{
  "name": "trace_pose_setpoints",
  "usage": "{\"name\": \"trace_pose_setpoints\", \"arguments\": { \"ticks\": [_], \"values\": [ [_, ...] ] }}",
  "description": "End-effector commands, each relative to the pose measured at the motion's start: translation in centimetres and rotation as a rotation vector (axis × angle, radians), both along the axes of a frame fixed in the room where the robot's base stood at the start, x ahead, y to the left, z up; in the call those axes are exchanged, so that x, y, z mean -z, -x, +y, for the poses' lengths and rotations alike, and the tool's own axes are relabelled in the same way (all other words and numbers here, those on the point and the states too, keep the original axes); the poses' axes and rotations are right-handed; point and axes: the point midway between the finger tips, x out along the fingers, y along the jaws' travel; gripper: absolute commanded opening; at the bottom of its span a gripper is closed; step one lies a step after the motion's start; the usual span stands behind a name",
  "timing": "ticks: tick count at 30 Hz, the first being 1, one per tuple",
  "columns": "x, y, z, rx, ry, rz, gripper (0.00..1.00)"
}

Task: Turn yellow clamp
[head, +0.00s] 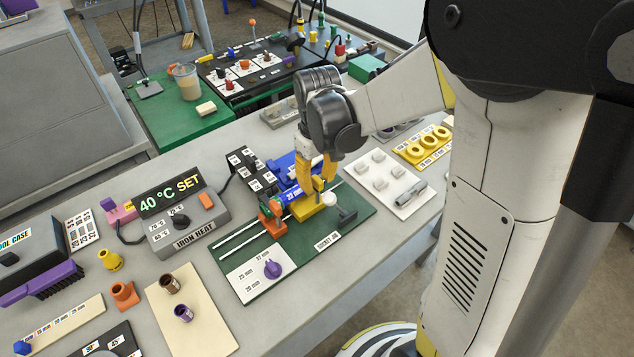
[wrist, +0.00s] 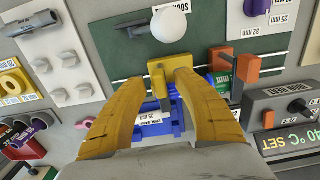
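The yellow clamp (head: 309,208) sits on the green socket jig board (head: 345,232), beside an orange clamp (head: 271,222) and a blue pipe piece (head: 288,196). My gripper (head: 318,182) is directly above the yellow clamp, pointing down. In the wrist view, the upright part of the yellow clamp (wrist: 158,82) stands between the two yellow fingertips of my gripper (wrist: 163,82). The fingers are apart, so the gripper looks open. Contact is not clear.
A dark handle with a white knob (head: 331,201) stands right beside the yellow clamp. The iron heater (head: 190,228) is to the left. A white peg plate (head: 385,183) and a yellow ring tray (head: 423,146) lie to the right. A blue holder (wrist: 155,125) is close under the fingers.

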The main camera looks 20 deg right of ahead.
Motion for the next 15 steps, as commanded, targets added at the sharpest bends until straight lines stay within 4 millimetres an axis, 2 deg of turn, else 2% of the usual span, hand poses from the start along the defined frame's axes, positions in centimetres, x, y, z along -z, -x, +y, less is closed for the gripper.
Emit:
{"name": "trace_pose_setpoints", "arguments": {
  "ticks": [8,12,15],
  "values": [
    [0.15,-0.01,0.0,0.0,0.0,0.0,0.36],
    [0.14,-0.01,0.0,0.0,0.0,0.0,0.0],
    [0.14,-0.01,0.0,0.0,0.0,0.0,0.0]
  ]
}}
